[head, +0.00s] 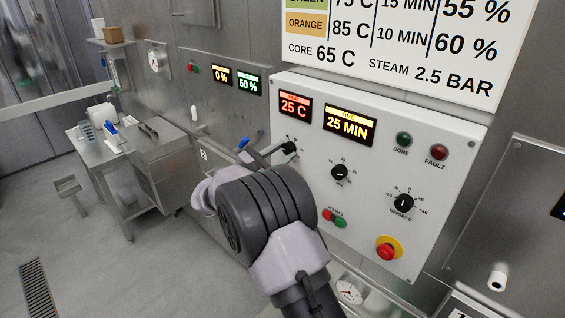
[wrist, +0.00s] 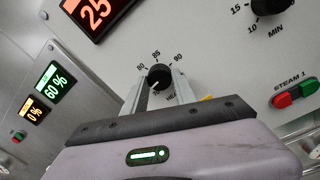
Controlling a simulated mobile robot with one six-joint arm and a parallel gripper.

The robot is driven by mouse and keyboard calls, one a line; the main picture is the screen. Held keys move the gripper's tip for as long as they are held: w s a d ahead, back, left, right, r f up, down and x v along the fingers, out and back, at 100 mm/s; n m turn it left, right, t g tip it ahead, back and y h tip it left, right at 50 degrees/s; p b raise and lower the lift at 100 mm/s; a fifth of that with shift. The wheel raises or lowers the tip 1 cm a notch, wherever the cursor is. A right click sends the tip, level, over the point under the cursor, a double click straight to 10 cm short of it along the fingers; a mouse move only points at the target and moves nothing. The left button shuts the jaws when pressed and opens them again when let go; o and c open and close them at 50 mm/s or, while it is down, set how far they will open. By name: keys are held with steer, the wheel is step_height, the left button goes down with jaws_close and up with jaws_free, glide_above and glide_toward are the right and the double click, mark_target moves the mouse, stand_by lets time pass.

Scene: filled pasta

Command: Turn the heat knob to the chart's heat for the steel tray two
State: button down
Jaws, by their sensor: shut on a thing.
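The heat knob (wrist: 160,76) is a black round knob on the white control panel (head: 440,150), under the red heat display (head: 294,107) that reads 25 C. The scale marks 80, 85 and 90 show around it in the wrist view; its lower part is partly hidden. My gripper (wrist: 159,90) is shut on the knob, one finger on each side. In the head view the knob (head: 289,148) is at the fingertips. The wall chart (head: 400,45) shows an orange row with 85 C, 10 MIN, 60 %. Its top is cut off. I cannot identify steel tray two.
The time knob (head: 340,172) sits right of the heat knob, under a 25 MIN display (head: 349,125). An offset knob (head: 404,203), green and red steam buttons (head: 334,218) and a red emergency button (head: 387,250) are nearby. A steel side table (head: 100,150) stands left.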

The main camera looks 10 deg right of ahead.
steer(key=shift+f+m+b, duration=0.1)
steer(key=shift+m+b, duration=1.3)
steer(key=shift+m, duration=0.2)
steer(key=c, duration=1)
jaws_free()
steer(key=p+v, duration=0.3)
steer(key=v, duration=1.4)
steer(key=shift+a, duration=0.25)
